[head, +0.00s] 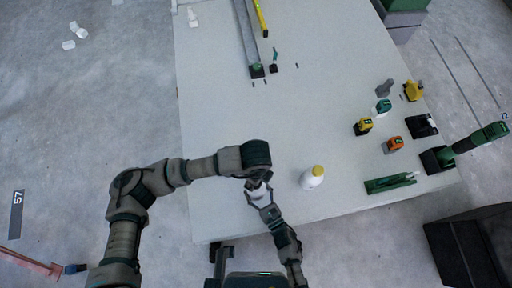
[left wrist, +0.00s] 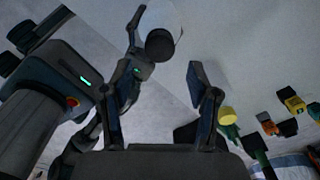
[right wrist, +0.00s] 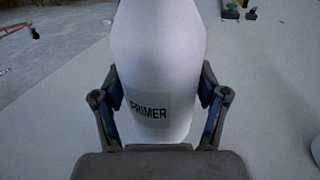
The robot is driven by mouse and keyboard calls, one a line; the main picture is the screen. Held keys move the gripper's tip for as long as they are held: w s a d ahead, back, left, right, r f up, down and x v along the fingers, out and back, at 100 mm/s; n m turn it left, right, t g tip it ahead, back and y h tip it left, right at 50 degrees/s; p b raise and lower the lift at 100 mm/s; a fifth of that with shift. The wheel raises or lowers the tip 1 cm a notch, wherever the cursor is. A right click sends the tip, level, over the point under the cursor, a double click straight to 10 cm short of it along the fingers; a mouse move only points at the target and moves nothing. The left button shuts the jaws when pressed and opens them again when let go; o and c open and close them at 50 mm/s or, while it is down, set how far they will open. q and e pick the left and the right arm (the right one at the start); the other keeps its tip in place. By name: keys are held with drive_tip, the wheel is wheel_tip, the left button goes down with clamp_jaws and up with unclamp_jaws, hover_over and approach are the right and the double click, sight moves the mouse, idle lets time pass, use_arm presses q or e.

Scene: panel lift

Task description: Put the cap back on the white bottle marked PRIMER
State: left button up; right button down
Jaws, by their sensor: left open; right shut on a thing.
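The white bottle marked PRIMER (right wrist: 160,60) fills the middle of the right wrist view, its label facing that camera. My right gripper (right wrist: 158,82) is shut on it, one finger on each side. In the head view the held bottle (head: 262,192) is over the table's near part, partly hidden by my arms. The left wrist view shows the bottle (left wrist: 178,18) with a dark round end (left wrist: 160,45); I cannot tell whether this is a cap or an opening. My left gripper (left wrist: 152,82) is open, its fingers apart with nothing between them, close to the bottle. No loose cap is clearly visible.
A second white bottle with a yellow top (head: 312,178) stands on the table (head: 290,120), right of my grippers. Several tools, including an orange one (head: 393,145) and a green tray (head: 390,184), are at the right. The table's middle is clear.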

sight(256, 188)
use_arm(q)
wheel_tip(256, 188, down, 6)
drive_tip(key=shift+f, duration=0.1)
idle(0.4)
